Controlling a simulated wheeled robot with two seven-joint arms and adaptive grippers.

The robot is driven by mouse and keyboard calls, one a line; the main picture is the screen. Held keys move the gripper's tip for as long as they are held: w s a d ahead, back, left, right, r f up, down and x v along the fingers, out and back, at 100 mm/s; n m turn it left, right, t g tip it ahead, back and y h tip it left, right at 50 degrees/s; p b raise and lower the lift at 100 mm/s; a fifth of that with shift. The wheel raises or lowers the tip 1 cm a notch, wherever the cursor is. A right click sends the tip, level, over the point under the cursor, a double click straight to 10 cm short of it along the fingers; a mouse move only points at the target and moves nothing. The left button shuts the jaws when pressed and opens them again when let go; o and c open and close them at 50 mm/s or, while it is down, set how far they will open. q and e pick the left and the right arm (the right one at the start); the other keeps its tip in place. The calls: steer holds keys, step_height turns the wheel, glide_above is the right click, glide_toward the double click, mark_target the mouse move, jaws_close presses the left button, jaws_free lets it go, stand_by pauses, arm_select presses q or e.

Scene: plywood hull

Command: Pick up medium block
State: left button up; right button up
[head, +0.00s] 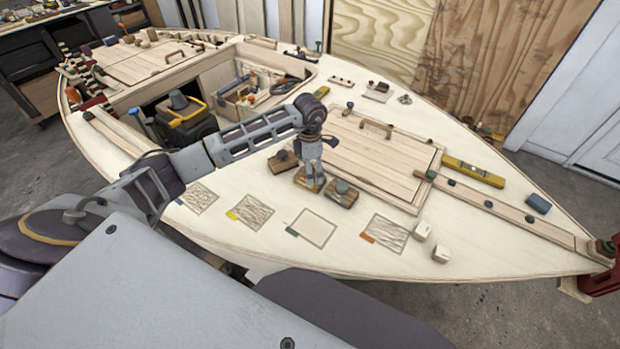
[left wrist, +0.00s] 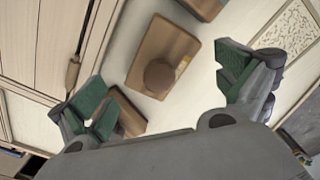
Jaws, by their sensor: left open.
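Three brown wooden blocks with round knobs sit in a row on the pale deck. The middle one, which I take as the medium block (head: 303,180), is partly hidden by my left gripper (head: 313,184) in the head view. In the left wrist view this block (left wrist: 178,48) lies flat with its dark round knob up. There my left gripper (left wrist: 165,84) is open, its green-padded fingers apart on either side of the block and not visibly touching it. Whether the fingertips reach down to the block's height I cannot tell. My right gripper is not in view.
A smaller block (head: 283,163) lies left of it and a larger block (head: 344,198) close on the right. A wooden hatch (head: 385,160) with a handle is behind.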

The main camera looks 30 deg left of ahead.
arm_select(q)
step_height(320, 180, down, 2)
steer(key=shift+f, duration=0.3)
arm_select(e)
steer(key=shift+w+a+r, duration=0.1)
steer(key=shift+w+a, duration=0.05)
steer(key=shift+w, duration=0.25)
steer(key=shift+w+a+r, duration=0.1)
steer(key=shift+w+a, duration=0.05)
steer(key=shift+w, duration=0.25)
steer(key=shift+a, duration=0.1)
